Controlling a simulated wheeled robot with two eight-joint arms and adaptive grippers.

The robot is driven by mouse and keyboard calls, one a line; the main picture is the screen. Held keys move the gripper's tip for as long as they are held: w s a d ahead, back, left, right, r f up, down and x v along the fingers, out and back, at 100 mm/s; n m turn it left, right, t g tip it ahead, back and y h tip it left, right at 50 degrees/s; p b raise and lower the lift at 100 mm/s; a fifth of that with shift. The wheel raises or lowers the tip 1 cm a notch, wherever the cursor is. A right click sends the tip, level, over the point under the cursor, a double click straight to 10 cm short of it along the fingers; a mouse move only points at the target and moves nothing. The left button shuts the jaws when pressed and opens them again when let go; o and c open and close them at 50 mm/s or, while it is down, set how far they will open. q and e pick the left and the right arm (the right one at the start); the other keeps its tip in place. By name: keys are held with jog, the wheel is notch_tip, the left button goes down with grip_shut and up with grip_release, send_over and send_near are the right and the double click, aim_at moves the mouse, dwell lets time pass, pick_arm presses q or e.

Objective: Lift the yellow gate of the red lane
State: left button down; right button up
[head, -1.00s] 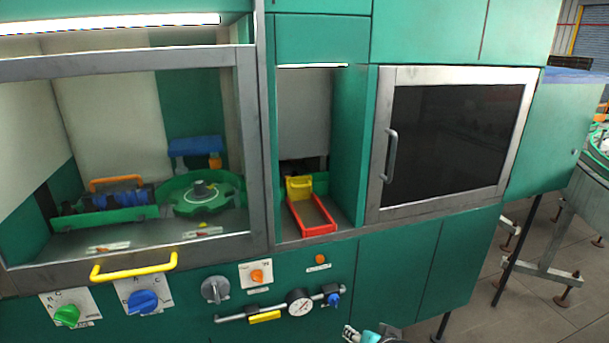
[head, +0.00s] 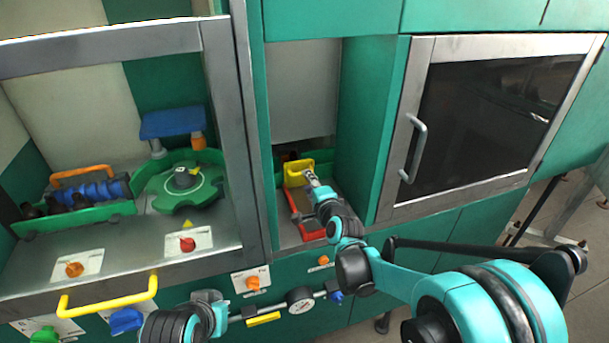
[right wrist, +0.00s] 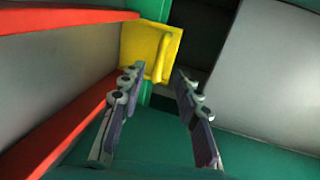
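The yellow gate (head: 298,171) stands at the back end of the red lane (head: 312,236), inside the narrow open bay. It also shows in the right wrist view (right wrist: 145,45), with a raised yellow handle on its face. My right gripper (head: 309,178) reaches into the bay, its tip close to the gate, and the arm hides part of the lane. In the right wrist view my right gripper (right wrist: 160,82) is open and empty, its fingertips apart just below the handle. I cannot tell whether they touch the gate.
Green side walls (head: 365,130) close in the bay. A dark-windowed door with a grey handle (head: 413,148) is to the right. The left chamber holds a green wheel (head: 158,192); its yellow handle (head: 108,294) is in front. Knobs and a gauge (head: 300,299) line the panel below.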

jog(key=x, duration=0.4)
jog(key=shift+w+f+b, duration=0.1)
jog(key=shift+f+b, duration=0.1)
jog(key=shift+b, duration=0.15)
jog(key=shift+w, duration=0.25)
grip_shut()
jog(key=shift+r, duration=0.15)
notch_tip(320, 180, up, 17)
jog(key=p, duration=1.1)
jog(key=shift+r, duration=0.15)
jog(key=shift+w, duration=0.1)
